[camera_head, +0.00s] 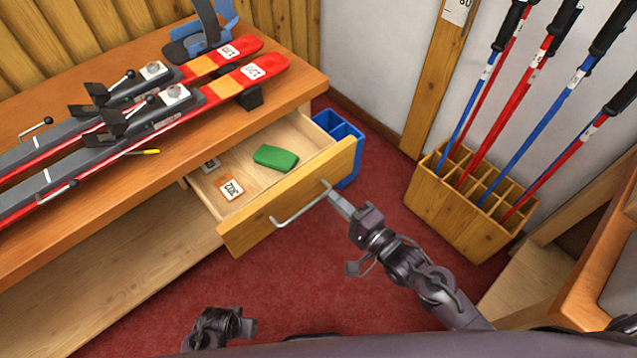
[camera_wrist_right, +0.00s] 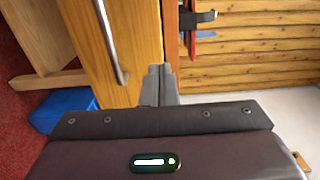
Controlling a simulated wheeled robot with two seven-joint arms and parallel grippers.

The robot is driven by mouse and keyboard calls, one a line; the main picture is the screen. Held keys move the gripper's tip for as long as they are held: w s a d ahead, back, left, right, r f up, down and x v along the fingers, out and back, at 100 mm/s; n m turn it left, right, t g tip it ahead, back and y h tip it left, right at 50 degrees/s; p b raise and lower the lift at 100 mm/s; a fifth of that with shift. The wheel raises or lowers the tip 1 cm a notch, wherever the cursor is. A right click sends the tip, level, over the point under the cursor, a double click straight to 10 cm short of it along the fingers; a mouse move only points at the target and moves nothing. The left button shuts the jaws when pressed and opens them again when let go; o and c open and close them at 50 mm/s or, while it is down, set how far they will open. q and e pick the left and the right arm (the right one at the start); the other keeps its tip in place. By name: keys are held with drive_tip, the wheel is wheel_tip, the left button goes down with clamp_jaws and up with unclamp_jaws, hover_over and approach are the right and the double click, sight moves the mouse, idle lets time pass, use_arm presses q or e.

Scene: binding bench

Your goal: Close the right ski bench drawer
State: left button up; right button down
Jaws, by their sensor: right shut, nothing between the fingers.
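The right ski bench drawer (camera_head: 290,202) stands open, pulled out from under the bench top. It has a wooden front and a metal bar handle (camera_head: 300,206). Inside lie a green block (camera_head: 275,157) and an orange tag (camera_head: 229,187). My right gripper (camera_head: 338,203) is shut and empty at the right end of the drawer front, close to the handle's end; I cannot tell if it touches. In the right wrist view its fingertips (camera_wrist_right: 158,72) are together beside the drawer front (camera_wrist_right: 140,45) and handle (camera_wrist_right: 108,40). My left gripper (camera_head: 243,325) is low at the bottom; its jaws are unclear.
The bench top (camera_head: 190,140) carries red skis (camera_head: 225,88) and a blue clamp (camera_head: 200,35). A blue bin (camera_head: 345,130) stands behind the drawer's right end. A wooden pole rack (camera_head: 455,215) with several poles is at the right. Red floor (camera_head: 330,275) in front is clear.

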sight(309, 175)
use_arm(q)
drive_tip(key=shift+w+d+r+b, duration=0.15)
drive_tip(key=shift+w+r, duration=0.05)
drive_tip(key=shift+r, duration=0.3)
drive_tip(key=shift+w+d+r+b, duration=0.15)
drive_tip(key=shift+r, duration=0.35)
use_arm(e)
drive_tip(key=x, duration=0.6)
drive_tip(key=shift+w+a, duration=0.2)
drive_tip(key=shift+w, duration=0.1)
